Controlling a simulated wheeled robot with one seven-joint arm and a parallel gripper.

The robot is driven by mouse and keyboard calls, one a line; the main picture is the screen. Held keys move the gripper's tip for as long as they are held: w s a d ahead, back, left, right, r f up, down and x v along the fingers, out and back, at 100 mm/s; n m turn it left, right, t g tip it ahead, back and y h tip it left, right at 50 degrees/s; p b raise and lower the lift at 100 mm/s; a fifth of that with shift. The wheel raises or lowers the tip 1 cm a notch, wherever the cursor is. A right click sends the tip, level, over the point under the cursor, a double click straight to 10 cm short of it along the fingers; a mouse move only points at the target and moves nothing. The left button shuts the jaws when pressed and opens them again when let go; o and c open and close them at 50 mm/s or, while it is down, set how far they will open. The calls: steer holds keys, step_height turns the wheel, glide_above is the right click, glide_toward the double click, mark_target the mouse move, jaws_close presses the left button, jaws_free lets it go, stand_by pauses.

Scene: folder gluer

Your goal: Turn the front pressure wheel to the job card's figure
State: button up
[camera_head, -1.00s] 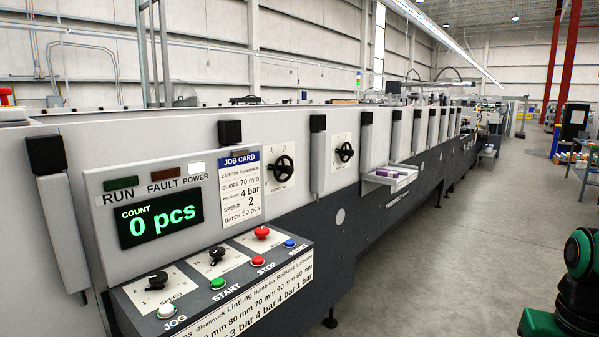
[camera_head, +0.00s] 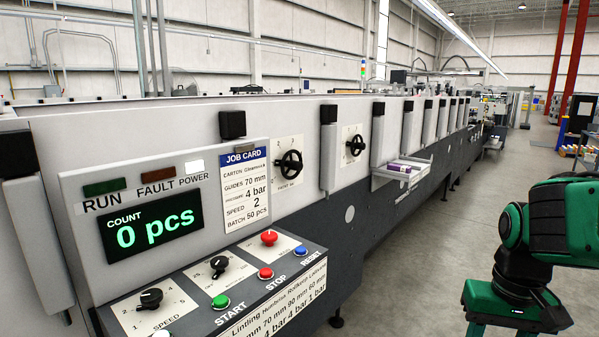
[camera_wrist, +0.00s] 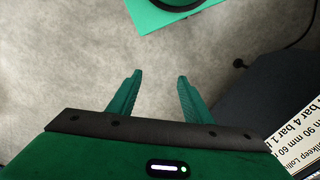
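The job card (camera_head: 244,192) on the machine's console reads pressure 4 bar, guides 70 mm, speed 2 and batch 50 pcs. Two black handwheels on white scale plates sit on the machine's side: a nearer wheel (camera_head: 289,164) and a farther wheel (camera_head: 355,145). My arm is at the right in the head view, well away from both wheels; the fingertips do not show there.
The count display (camera_head: 153,229) shows 0 pcs, and the power lamp (camera_head: 195,167) is lit. A sloping panel below holds knobs, buttons and a red mushroom button (camera_head: 269,237). A tray (camera_head: 402,170) with purple cartons juts out past the wheels.

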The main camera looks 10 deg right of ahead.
steer(key=w+r+n+t, duration=0.1)
steer(key=w+n+t, duration=0.15)
steer(key=w, duration=0.75)
steer(key=w+r+n+t, duration=0.2)
steer(key=w+n, duration=0.2)
steer(key=w, duration=0.6)
steer(key=n+t+y, duration=1)
steer(key=y, duration=0.1)
glide_toward(301, 167)
steer(key=shift+m, duration=0.25)
steer(key=x, duration=0.9)
steer(key=shift+w, duration=0.15)
steer(key=shift+c, duration=0.3)
steer(key=c, duration=1)
